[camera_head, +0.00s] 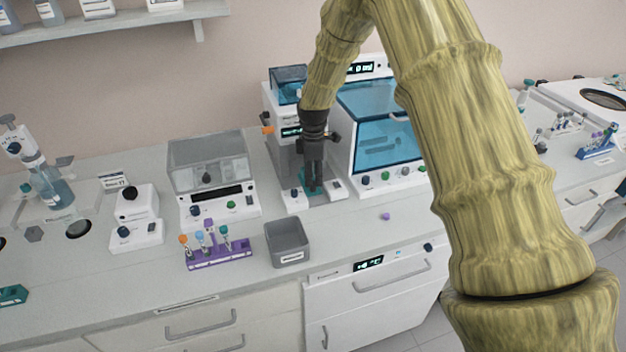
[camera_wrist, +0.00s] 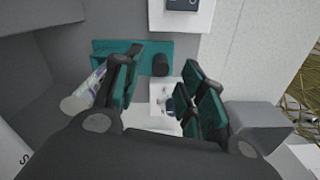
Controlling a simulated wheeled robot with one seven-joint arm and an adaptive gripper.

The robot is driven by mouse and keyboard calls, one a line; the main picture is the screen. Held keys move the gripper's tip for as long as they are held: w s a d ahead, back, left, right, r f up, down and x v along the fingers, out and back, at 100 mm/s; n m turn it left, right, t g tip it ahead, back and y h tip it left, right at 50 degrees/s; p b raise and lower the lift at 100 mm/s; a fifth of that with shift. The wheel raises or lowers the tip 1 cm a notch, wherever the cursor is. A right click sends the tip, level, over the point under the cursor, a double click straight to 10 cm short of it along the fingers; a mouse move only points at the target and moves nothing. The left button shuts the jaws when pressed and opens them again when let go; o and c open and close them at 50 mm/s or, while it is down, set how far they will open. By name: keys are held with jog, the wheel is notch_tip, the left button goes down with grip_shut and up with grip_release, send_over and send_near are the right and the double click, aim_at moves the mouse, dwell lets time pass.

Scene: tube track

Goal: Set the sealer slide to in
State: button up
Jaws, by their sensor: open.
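The sealer (camera_head: 288,110) is a white and grey machine on the bench in the head view, with a blue cover on top. A teal plate, which looks like the sealer slide (camera_head: 318,187), shows at its base, partly hidden by my gripper (camera_head: 314,182). In the wrist view the teal plate (camera_wrist: 104,46) lies beyond my fingers, with a dark round knob (camera_wrist: 160,64) on it. My gripper (camera_wrist: 163,78) is open, its fingers on either side of the view, with the knob between their tips in the picture. I cannot tell whether they touch it.
A blue-windowed machine (camera_head: 383,125) stands right beside the sealer. A clear-lidded device (camera_head: 208,170) is to its left. A grey bin (camera_head: 288,243) and a purple tube rack (camera_head: 219,252) stand in front. A clear tube (camera_wrist: 84,96) shows by the left finger.

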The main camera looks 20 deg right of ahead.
notch_tip(320, 180, up, 9)
jog(key=shift+r, duration=0.2)
dwell(0.5)
